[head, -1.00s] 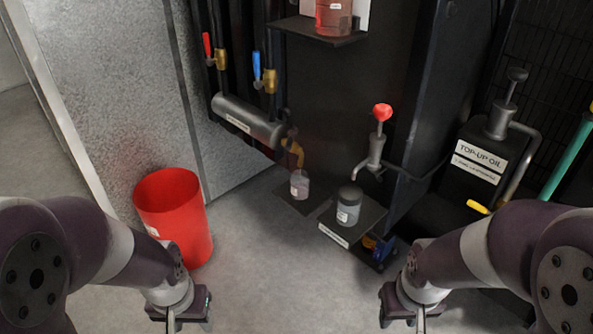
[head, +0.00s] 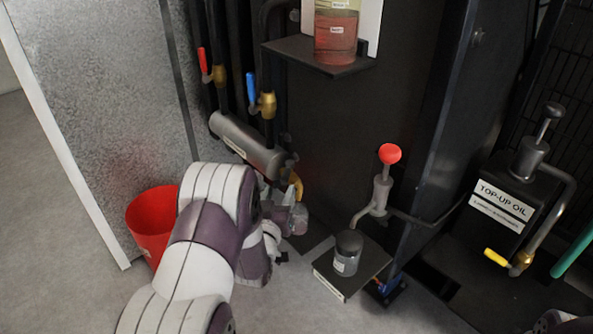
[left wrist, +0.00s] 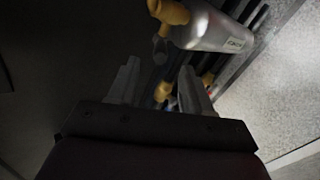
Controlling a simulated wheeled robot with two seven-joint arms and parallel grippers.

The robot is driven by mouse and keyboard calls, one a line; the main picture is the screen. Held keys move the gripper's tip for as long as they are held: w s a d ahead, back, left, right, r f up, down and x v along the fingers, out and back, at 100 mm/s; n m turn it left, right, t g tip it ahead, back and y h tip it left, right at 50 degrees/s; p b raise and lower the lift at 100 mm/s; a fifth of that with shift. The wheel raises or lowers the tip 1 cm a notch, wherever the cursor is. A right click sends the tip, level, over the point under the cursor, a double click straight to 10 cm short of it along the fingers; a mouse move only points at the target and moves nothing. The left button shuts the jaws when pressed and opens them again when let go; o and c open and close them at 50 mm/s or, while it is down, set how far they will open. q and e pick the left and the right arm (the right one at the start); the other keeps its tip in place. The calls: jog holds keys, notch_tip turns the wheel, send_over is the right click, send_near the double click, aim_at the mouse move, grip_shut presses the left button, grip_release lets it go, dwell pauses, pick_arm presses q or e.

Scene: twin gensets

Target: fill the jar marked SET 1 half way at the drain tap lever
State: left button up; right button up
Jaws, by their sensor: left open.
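The yellow drain tap lever (head: 296,187) hangs at the end of a grey cylinder (head: 246,145). My left gripper (head: 284,202) is close to the lever and jar. In the left wrist view its open fingers (left wrist: 158,88) hold nothing visible, with yellow tap parts (left wrist: 169,12) beyond. My right gripper is out of view.
A red bucket (head: 150,222) stands left, behind my left arm. Red (head: 203,62) and blue (head: 251,88) valve levers are above the cylinder. A red-knobbed pump (head: 381,190) rises by the lidded jar. The TOP-UP OIL unit (head: 502,200) is at right.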

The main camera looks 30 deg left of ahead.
aim_at(288, 168)
pick_arm(q)
jog(key=b+x, duration=0.1)
jog(key=x, duration=0.8)
jog(key=shift+w+a+f+b, duration=0.1)
jog(key=shift+w+b, duration=0.2)
jog(key=shift+c, duration=0.4)
grip_shut()
